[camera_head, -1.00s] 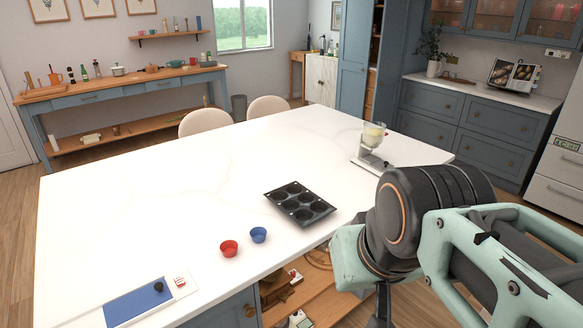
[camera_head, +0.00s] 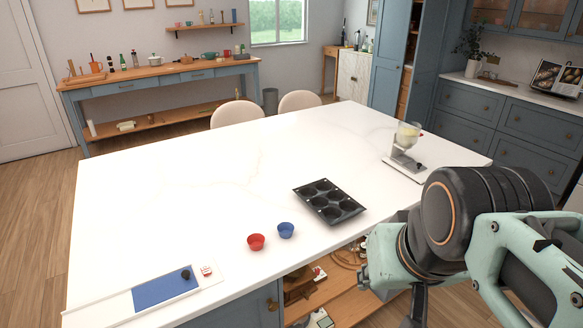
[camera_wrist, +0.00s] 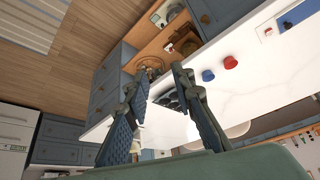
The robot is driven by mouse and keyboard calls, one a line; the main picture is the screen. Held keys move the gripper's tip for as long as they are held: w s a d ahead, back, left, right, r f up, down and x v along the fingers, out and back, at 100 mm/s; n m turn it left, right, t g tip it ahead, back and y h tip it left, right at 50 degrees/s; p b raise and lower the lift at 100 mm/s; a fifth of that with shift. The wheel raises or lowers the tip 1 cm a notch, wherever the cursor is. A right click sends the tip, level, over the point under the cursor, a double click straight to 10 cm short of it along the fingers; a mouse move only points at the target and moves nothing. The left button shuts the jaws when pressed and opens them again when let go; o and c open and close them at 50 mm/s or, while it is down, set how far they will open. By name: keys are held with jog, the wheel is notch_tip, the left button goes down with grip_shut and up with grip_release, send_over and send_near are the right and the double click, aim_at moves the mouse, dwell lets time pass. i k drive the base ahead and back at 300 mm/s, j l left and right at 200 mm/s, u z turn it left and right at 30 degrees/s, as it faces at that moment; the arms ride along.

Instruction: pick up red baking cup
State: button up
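The red baking cup (camera_head: 256,242) stands on the white island top near its front edge, just left of a blue cup (camera_head: 286,230). In the wrist view the red cup (camera_wrist: 230,62) and the blue cup (camera_wrist: 208,76) lie to the right of the fingers. My gripper (camera_wrist: 158,82) is open with nothing between its fingers. In the head view my arm is at the lower right, away from the cups, and the fingertips there are hard to make out.
A dark muffin tin (camera_head: 345,207) lies behind and right of the cups. Open shelves (camera_head: 350,300) are below the front edge. The island's left and middle are clear.

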aim_at(256, 242)
jog(key=i+j, duration=0.1)
jog(key=i, duration=0.4)
jog(key=i+j, duration=0.1)
jog(key=i, duration=0.4)
